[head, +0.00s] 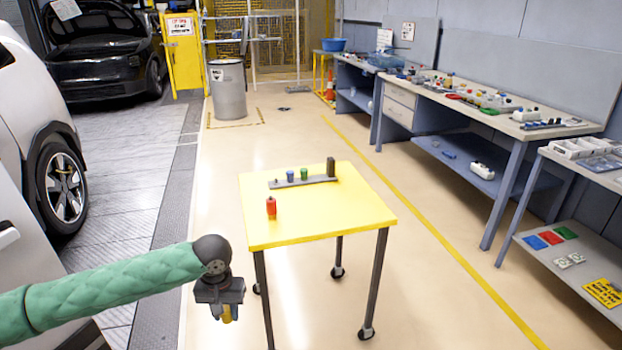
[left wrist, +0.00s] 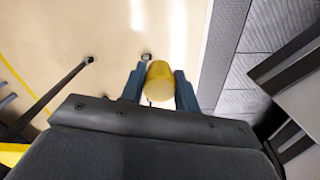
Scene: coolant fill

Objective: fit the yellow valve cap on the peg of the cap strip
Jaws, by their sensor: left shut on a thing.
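My left gripper (head: 222,312) is shut on the yellow valve cap (head: 227,314). It holds the cap beside the yellow table, off its front left corner and out over the floor. In the left wrist view the yellow cap (left wrist: 159,82) sits between the two dark fingers (left wrist: 159,90). The grey cap strip (head: 318,182) lies toward the back of the table, with a blue cap (head: 290,176) and a green cap (head: 304,174) on it and a dark block (head: 331,167) at its right end. I cannot make out a bare peg clearly. My right gripper is not in view.
The yellow table (head: 345,215) stands on dark legs. A red bottle-like piece (head: 271,207) stands near its left edge; the front right of the top is clear. A white car (head: 40,150) is at left, a grey bin (head: 228,90) behind, and workbenches (head: 455,100) at right.

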